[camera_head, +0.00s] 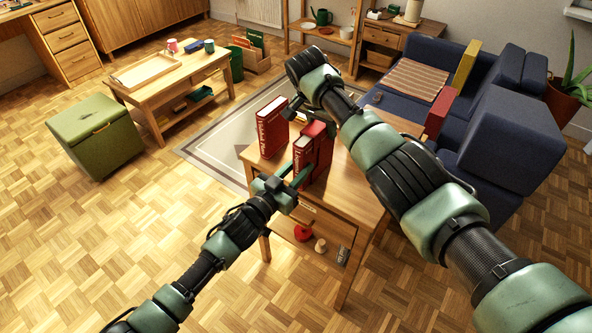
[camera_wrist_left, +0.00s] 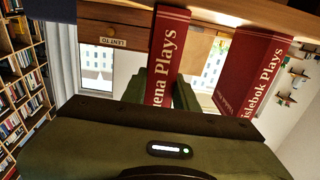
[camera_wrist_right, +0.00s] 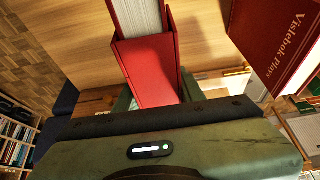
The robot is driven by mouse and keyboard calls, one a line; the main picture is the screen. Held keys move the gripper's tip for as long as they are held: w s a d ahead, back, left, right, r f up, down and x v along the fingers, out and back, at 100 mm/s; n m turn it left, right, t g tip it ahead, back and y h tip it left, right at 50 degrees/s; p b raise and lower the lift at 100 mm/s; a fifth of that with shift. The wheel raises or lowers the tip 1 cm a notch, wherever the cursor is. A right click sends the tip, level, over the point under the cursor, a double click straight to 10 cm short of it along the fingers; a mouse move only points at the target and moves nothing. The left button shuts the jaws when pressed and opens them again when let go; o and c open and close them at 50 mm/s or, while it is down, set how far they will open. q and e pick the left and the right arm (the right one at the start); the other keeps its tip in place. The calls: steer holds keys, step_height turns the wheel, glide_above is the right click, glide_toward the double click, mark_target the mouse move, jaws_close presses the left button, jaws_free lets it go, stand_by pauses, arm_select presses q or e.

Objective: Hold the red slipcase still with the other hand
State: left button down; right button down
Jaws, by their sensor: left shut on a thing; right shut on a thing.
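A red book (camera_head: 303,157) lettered "...ena Plays" stands upright on the small wooden table. Its spine also shows in the left wrist view (camera_wrist_left: 167,55). My left gripper (camera_head: 291,181) is shut on this spine side. The red slipcase (camera_wrist_right: 152,80) is around the far part of the book; pale page edges show beyond it in the right wrist view. My right gripper (camera_wrist_right: 160,98) is shut on the slipcase, its fingers on either side. In the head view, my right arm partly hides the slipcase (camera_head: 315,129).
A second red volume (camera_head: 271,127), lettered "Vislebok Plays", stands upright close by on the left of the table (camera_head: 347,190). A lower shelf holds small items, including a red one (camera_head: 302,233). A blue sofa (camera_head: 513,140) stands to the right.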

arm_select(q)
steer(key=shift+x, duration=1.3)
steer(key=c, duration=1)
jaws_free()
steer(key=shift+s+f, duration=0.1)
steer(key=v, duration=1.2)
